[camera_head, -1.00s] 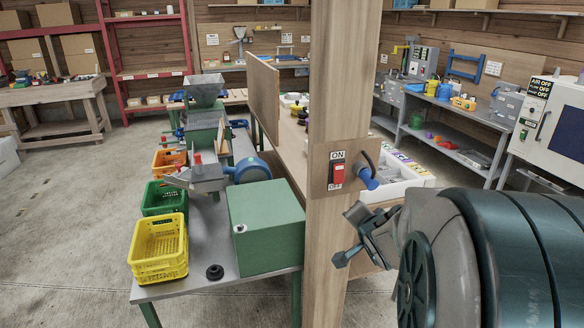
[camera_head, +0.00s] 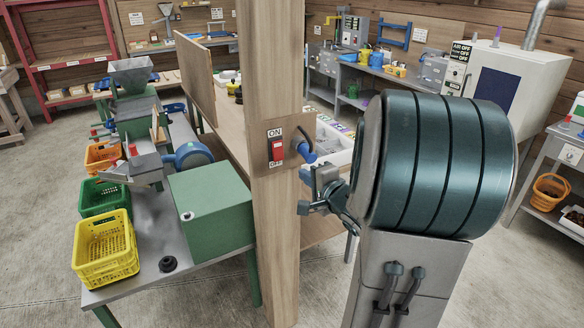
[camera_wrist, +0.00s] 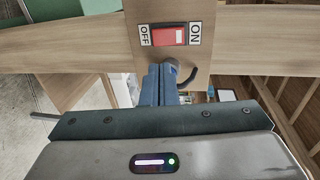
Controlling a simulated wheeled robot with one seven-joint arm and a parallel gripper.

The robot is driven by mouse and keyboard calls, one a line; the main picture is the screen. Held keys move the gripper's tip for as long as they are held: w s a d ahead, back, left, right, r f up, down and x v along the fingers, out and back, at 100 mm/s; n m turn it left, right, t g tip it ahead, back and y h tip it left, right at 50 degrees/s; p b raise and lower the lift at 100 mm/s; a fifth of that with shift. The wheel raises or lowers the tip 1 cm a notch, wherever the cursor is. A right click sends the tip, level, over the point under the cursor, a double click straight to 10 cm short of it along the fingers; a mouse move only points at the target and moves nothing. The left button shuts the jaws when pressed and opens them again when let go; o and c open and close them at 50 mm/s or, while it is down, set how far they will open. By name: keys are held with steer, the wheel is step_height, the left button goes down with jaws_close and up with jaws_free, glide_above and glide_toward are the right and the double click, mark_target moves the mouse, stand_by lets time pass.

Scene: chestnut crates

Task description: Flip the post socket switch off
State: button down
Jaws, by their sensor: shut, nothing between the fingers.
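The post socket switch is a red rocker (camera_head: 277,152) on a brown wooden plate (camera_head: 261,160) fixed to the wooden post (camera_head: 271,80). ON is printed above it; the lower label is partly hidden in the head view. In the wrist view the red rocker (camera_wrist: 168,36) lies sideways between OFF at left and ON at right. A blue plug (camera_head: 306,152) with a dark cable sits at the plate's right side. My gripper (camera_wrist: 158,68) is shut and empty, its fingertips just below the rocker in the wrist view. In the head view it is right of the post; contact cannot be told.
A metal bench (camera_head: 145,272) left of the post carries a green box (camera_head: 212,212), a grinder-like machine and a yellow crate (camera_head: 105,248). A wooden panel (camera_head: 195,80) and a table stand behind the post. Open floor lies at the left.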

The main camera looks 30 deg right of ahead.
mark_target(277, 158)
steer(key=w, duration=0.4)
steer(key=w+f, duration=0.1)
steer(key=w, duration=0.3)
steer(key=w+f, duration=0.1)
steer(key=w, duration=0.4)
steer(key=shift+w+a+f+p, duration=0.1)
steer(key=shift+a+f+p, duration=0.15)
steer(key=shift+p, duration=0.1)
